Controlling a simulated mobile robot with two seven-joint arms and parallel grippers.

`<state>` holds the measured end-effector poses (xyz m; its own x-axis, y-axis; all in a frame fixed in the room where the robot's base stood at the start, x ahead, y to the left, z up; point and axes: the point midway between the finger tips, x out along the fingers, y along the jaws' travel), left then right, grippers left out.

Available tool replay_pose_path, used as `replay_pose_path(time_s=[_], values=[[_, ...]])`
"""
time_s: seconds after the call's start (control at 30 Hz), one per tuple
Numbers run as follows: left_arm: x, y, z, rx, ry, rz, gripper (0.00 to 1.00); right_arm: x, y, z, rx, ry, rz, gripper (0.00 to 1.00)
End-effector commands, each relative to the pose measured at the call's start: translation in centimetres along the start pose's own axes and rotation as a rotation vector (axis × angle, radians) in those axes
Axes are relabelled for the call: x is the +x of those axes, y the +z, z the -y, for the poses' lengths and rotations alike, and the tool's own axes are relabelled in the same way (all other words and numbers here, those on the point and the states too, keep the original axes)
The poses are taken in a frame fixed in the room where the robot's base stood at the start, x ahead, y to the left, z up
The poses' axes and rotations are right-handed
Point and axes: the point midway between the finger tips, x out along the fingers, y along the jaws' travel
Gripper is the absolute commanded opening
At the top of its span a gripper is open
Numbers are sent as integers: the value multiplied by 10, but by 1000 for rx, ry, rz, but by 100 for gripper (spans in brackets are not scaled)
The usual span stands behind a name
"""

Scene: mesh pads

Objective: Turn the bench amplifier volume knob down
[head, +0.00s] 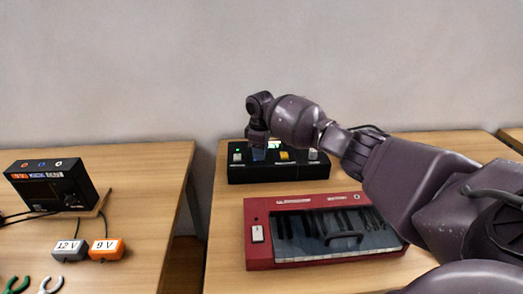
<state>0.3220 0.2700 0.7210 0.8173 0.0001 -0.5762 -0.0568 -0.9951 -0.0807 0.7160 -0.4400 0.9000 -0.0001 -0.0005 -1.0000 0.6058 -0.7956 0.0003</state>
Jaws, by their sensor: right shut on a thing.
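A low black box (280,173) with a lit green light and several small controls stands at the back of the right table; I take it as the bench amplifier. My right gripper (258,147) comes down from above onto its top left part. It is shut on a control there, which I take as the volume knob; the fingers largely hide it, so its turn cannot be read. A pale control (237,156) sits left of the gripper. A yellow one (284,156) and a grey one (313,154) sit to its right. My left gripper is out of view.
A red keyboard (262,257) with a clear cover and dark handle lies in front of the black box, below my right arm. On the left table are a black unit (40,188), a 12 V plug (69,250) and an orange 9 V plug (107,248). A gap separates the tables.

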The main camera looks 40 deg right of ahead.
Motion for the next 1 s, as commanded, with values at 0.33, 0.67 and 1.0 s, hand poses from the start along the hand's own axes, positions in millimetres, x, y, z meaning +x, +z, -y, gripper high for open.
replay_pose_path(time_s=[0.33, 0.67, 1.0], values=[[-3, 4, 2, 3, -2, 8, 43, 1, -1, 1, -329, -2, -1, 5], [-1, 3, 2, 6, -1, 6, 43, 2, -1, 1, -643, -3, -1, 5], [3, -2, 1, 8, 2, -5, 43, 3, -1, 0, -957, -4, -1, 5]])
